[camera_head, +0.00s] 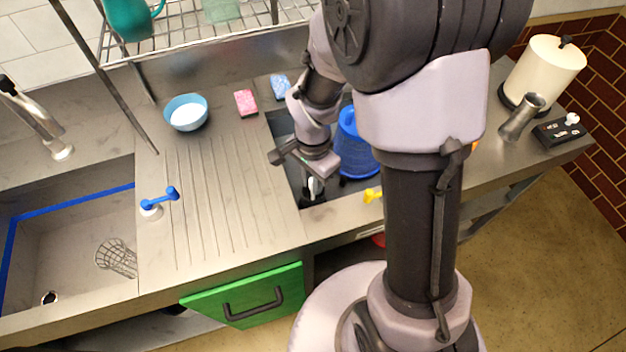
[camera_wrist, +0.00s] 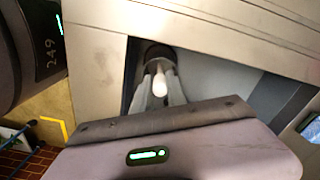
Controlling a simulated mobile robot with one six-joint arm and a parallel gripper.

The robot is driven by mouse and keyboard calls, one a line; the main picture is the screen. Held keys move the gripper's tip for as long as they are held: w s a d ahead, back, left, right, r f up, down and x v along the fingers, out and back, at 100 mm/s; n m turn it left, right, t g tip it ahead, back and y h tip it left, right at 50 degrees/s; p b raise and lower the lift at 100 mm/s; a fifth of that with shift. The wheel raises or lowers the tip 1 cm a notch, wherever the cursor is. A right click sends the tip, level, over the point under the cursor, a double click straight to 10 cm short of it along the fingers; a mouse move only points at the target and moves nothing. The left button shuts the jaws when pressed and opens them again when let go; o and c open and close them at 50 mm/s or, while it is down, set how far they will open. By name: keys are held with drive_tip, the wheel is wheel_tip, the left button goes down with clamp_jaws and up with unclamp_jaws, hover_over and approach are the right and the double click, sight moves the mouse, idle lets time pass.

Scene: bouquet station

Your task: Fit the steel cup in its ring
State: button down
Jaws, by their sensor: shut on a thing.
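A steel cup-like vessel (camera_head: 521,118) with a flared mouth stands tilted on the right end of the counter, well to the right of my gripper. I cannot make out a ring for it. My gripper (camera_head: 313,189) points down over the dark recess in the counter's middle. It is shut on a small white round-ended thing, which shows between the fingers in the wrist view (camera_wrist: 158,82). A dark round shape lies behind that white end. I cannot tell what the held thing is, and its lower part is hidden.
A blue bucket-like container (camera_head: 355,150) stands just right of my gripper, partly behind my arm. A cream canister (camera_head: 545,70) and a black box (camera_head: 562,130) flank the steel vessel. A blue bowl (camera_head: 186,112) and pink sponge (camera_head: 246,103) lie left. The ribbed drainboard (camera_head: 215,190) is clear.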

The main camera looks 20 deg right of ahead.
drive_tip(key=shift+f, duration=0.15)
idle(0.5)
drive_tip(key=shift+f+b, duration=0.6)
drive_tip(key=shift+b, duration=0.25)
drive_tip(key=shift+f, duration=0.1)
drive_tip(key=shift+f+b, duration=0.5)
drive_tip(key=shift+b, duration=0.1)
drive_tip(key=c, duration=1.3)
unclamp_jaws()
drive_tip(key=shift+o, duration=0.2)
drive_tip(key=shift+r, duration=0.1)
